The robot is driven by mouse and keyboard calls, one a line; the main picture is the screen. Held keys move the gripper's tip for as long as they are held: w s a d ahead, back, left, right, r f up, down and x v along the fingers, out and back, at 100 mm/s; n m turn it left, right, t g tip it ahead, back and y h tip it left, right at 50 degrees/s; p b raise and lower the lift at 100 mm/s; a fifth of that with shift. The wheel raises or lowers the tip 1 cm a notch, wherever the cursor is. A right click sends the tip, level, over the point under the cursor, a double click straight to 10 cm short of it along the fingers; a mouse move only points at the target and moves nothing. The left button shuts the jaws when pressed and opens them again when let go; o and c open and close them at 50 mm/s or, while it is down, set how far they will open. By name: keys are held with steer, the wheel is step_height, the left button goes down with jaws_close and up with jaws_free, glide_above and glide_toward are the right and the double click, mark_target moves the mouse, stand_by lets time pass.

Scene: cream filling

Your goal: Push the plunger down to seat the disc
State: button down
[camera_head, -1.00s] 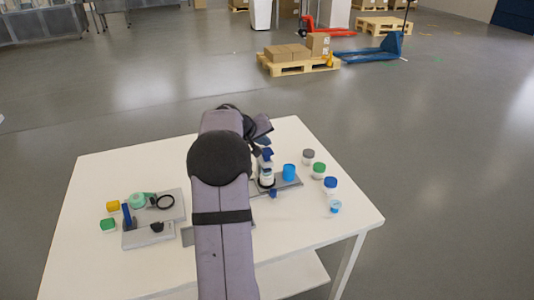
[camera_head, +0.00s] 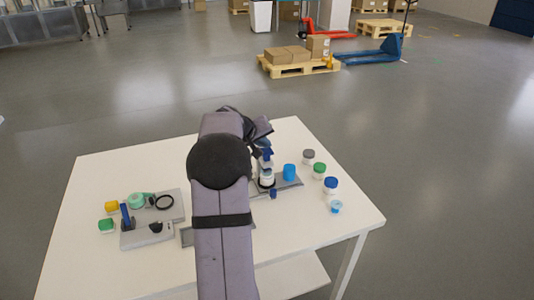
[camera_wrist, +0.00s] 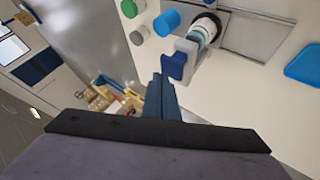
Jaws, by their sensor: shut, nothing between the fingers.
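The press stands on a grey plate (camera_head: 292,184) at the middle right of the table. It holds a white jar (camera_head: 267,178) with a dark ring at its base. The blue plunger top (camera_head: 266,155) is above the jar, and in the wrist view it is a blue block (camera_wrist: 175,66) on a pale bracket (camera_wrist: 190,48). My gripper (camera_wrist: 160,84) is shut and empty, with its fingertips close to the blue plunger top. I cannot tell whether they touch. The disc is not visible; my arm hides part of the press in the head view.
A blue cup (camera_head: 289,171) stands just right of the press. A grey fixture (camera_head: 148,234) with small parts is at the left.

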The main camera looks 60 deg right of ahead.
steer(key=shift+f+b, duration=0.95)
stand_by(0.9)
steer(key=shift+r, duration=0.15)
steer(key=shift+r+p, duration=1)
steer(key=shift+r, duration=0.25)
steer(key=shift+r, duration=0.15)
step_height(320, 180, up, 6)
steer(key=p, duration=0.4)
stand_by(0.6)
